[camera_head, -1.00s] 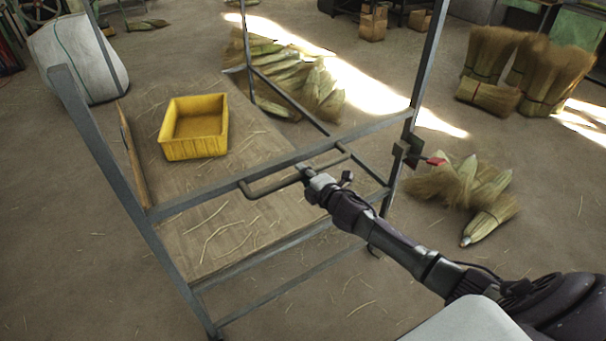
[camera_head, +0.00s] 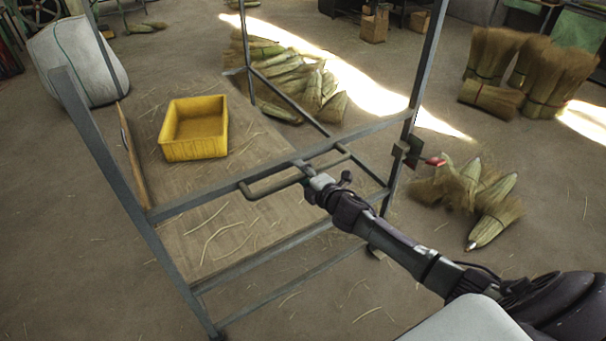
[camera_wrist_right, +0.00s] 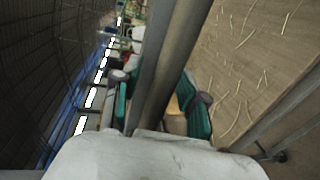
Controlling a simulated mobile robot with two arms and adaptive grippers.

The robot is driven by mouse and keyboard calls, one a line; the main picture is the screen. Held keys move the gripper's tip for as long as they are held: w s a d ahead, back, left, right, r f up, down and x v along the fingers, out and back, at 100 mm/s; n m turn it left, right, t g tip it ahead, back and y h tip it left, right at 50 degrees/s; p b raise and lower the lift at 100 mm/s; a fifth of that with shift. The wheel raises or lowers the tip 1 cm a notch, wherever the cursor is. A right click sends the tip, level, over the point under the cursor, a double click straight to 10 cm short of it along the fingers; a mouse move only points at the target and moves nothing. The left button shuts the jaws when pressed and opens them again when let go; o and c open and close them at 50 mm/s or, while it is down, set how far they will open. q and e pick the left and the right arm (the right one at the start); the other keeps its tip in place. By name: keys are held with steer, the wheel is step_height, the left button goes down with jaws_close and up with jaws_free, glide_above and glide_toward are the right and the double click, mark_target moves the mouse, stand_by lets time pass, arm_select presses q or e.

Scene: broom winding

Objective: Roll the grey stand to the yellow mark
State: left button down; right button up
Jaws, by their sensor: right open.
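The grey stand (camera_head: 350,132) is a metal frame with upright posts and a low wooden deck (camera_head: 240,215). A yellow crate (camera_head: 194,128) sits on the deck. A handle bar (camera_head: 268,186) sticks out from the stand's near rail. My right gripper (camera_head: 304,172) is at the middle of this handle. In the right wrist view, its teal fingers (camera_wrist_right: 158,104) are open, one on each side of the bar. Whether they touch it I cannot tell. My left gripper is out of view. No yellow mark shows on the floor.
Brooms lie on the floor right of the stand (camera_head: 470,195), and a pile lies behind it (camera_head: 310,85). Standing broom bundles (camera_head: 520,70) are at the far right. A white sack (camera_head: 75,60) stands at the far left. Bare floor shows in front.

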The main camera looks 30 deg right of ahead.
steer(key=shift+s, duration=0.5)
steer(key=v, duration=1.1)
steer(key=shift+d, duration=0.1)
steer(key=s+d+f+m+g+h, duration=0.1)
steer(key=s+f+m+g, duration=0.3)
steer(key=f, duration=0.7)
steer(key=s+d+f+m+g+h+b, duration=0.15)
steer(key=s+f, duration=0.35)
steer(key=f, duration=0.5)
steer(key=s+f+m+g, duration=0.2)
steer(key=s+f+m, duration=0.25)
steer(key=f, duration=0.65)
steer(key=s+a+f+m+g, duration=0.2)
steer(key=s+a+f, duration=0.2)
steer(key=s, duration=0.6)
steer(key=s+a+f+m+g+y, duration=0.1)
steer(key=s+a+f+m+g, duration=0.1)
steer(key=s+f, duration=0.7)
steer(key=s+a+f+m+g+b, duration=0.1)
steer(key=s+a+f, duration=0.4)
steer(key=s, duration=0.7)
steer(key=shift+s+a+f+m+g, duration=0.35)
steer(key=shift+f+m+g, duration=0.4)
steer(key=shift+g, duration=0.4)
